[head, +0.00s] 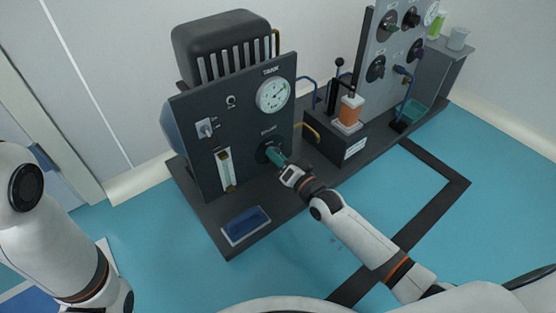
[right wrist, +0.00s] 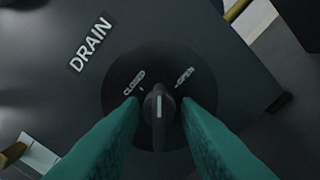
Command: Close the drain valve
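The drain valve is a dark knob (right wrist: 158,106) with a white line, on a round dark plate beside a DRAIN label (right wrist: 90,43) in the right wrist view. Its line points up, between the CLOSED mark (right wrist: 134,83) and the OPEN mark (right wrist: 184,76). My right gripper (right wrist: 160,104) has its green fingers on either side of the knob, with narrow dark gaps showing, so it looks open around it. In the head view my right gripper (head: 273,156) is at the dark plate on the front panel (head: 240,155) and hides most of the knob. My left gripper is out of view.
The panel also carries a round gauge (head: 273,95), a toggle switch (head: 205,128) and a clear flow tube (head: 226,169). A blue tray (head: 246,226) lies on the base in front. A block with an orange vessel (head: 350,109) stands to the right.

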